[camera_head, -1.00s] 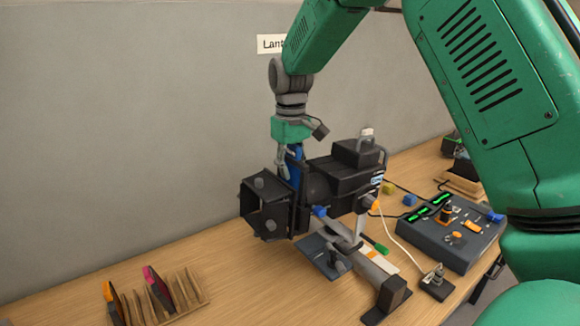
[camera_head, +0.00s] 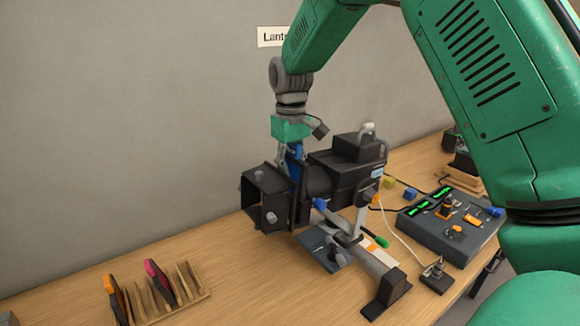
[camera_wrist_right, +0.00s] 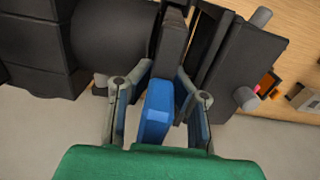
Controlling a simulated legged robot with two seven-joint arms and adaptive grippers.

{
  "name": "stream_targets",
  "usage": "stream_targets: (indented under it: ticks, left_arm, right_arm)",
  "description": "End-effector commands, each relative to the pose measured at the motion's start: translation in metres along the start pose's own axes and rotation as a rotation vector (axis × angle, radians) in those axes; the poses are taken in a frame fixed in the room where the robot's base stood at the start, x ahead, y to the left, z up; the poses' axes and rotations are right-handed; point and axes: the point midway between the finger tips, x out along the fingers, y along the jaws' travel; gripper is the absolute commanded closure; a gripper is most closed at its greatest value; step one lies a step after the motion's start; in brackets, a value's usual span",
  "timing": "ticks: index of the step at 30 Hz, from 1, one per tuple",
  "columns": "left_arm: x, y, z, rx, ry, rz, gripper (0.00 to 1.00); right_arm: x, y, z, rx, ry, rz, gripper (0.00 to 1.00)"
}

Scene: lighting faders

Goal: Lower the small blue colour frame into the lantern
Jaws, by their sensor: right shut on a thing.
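The black lantern (camera_head: 345,174) lies on its stand on the bench, its open barn-door end facing left. My right gripper (camera_head: 290,158) is above the slot at the lantern's front and points down. It is shut on the blue colour frame (camera_head: 296,152). In the right wrist view the frame's blue tab (camera_wrist_right: 156,112) sits between the two fingers of my right gripper (camera_wrist_right: 156,95). The dark part of the frame runs down beside the lantern body (camera_wrist_right: 95,45). How deep its lower edge sits in the slot is hidden. My left gripper is not in view.
A wooden rack (camera_head: 172,304) with an orange-tabbed and a magenta-tabbed frame stands at the lower left. A fader desk (camera_head: 448,230) stands at the right. The wall is close behind the lantern.

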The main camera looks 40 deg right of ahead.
Motion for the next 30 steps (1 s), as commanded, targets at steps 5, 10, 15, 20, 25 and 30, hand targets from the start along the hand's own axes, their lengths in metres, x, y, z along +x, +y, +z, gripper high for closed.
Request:
stream_targets:
  ticks: [5,10,15,20,25,30]
  left_arm:
    - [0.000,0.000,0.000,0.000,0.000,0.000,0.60]
    - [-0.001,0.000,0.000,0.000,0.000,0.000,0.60]
    - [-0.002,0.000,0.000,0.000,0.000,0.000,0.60]
    - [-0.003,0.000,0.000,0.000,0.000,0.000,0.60]
    - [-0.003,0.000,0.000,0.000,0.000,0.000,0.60]
    - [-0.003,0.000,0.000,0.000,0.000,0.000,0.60]
  right_arm:
    - [0.000,0.000,0.000,0.000,-0.002,-0.001,1.00]
    - [-0.006,0.001,0.000,0.000,-0.001,-0.003,1.00]
    - [-0.014,0.001,0.000,0.000,-0.002,-0.005,1.00]
    - [-0.020,0.002,0.000,0.000,-0.001,-0.007,1.00]
    - [-0.026,0.003,0.000,0.000,-0.004,-0.010,1.00]
    - [-0.027,0.003,0.000,0.000,-0.005,-0.010,1.00]
